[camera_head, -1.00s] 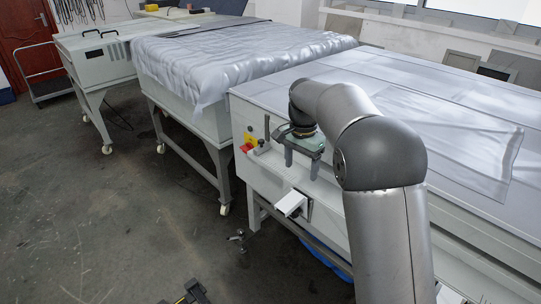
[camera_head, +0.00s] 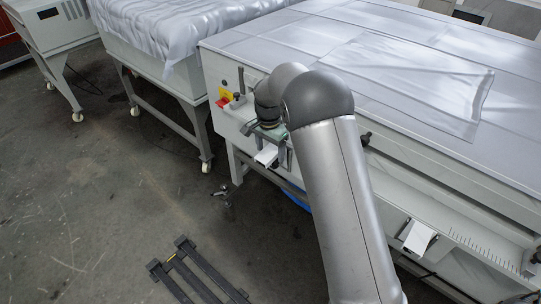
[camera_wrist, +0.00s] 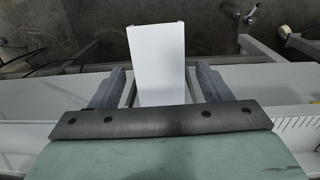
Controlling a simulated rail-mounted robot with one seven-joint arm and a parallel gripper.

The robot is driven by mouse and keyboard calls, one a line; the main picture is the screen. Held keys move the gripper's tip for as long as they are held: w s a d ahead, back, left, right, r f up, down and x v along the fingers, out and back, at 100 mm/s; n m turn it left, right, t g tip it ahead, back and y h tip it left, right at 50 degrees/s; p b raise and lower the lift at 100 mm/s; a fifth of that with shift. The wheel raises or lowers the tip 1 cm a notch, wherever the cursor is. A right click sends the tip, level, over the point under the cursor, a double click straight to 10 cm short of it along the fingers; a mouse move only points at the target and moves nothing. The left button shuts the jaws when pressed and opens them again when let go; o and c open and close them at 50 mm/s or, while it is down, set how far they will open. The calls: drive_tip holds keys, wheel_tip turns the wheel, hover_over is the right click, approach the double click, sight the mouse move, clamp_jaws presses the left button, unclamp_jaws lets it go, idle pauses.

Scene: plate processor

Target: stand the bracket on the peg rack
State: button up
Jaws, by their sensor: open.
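A white, flat-faced piece (camera_head: 266,155), which looks like the bracket, sticks out from the front of the processor. In the wrist view this white piece (camera_wrist: 157,62) lies between my two grey fingers, with a gap on each side. My gripper (camera_head: 268,149) is open and close to it, pointing down. It also shows in the wrist view (camera_wrist: 161,72); I cannot tell whether the fingers reach down around the piece. No pegs can be made out; a dark barred frame (camera_head: 187,268) on the floor may be the rack.
The white processor (camera_head: 330,40) has a wide flat top with a film sheet (camera_head: 410,80) on it. A second white piece (camera_head: 418,237) sits on its front, farther right. A red and yellow switch (camera_head: 223,100) is left of my gripper. Open floor lies at left.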

drive_tip(key=shift+f, duration=1.7)
drive_tip(key=c, duration=1.1)
drive_tip(key=shift+c, duration=0.2)
drive_tip(key=shift+r, duration=0.2)
drive_tip(key=shift+r+p, duration=3.1)
drive_tip(key=shift+r, duration=2.25)
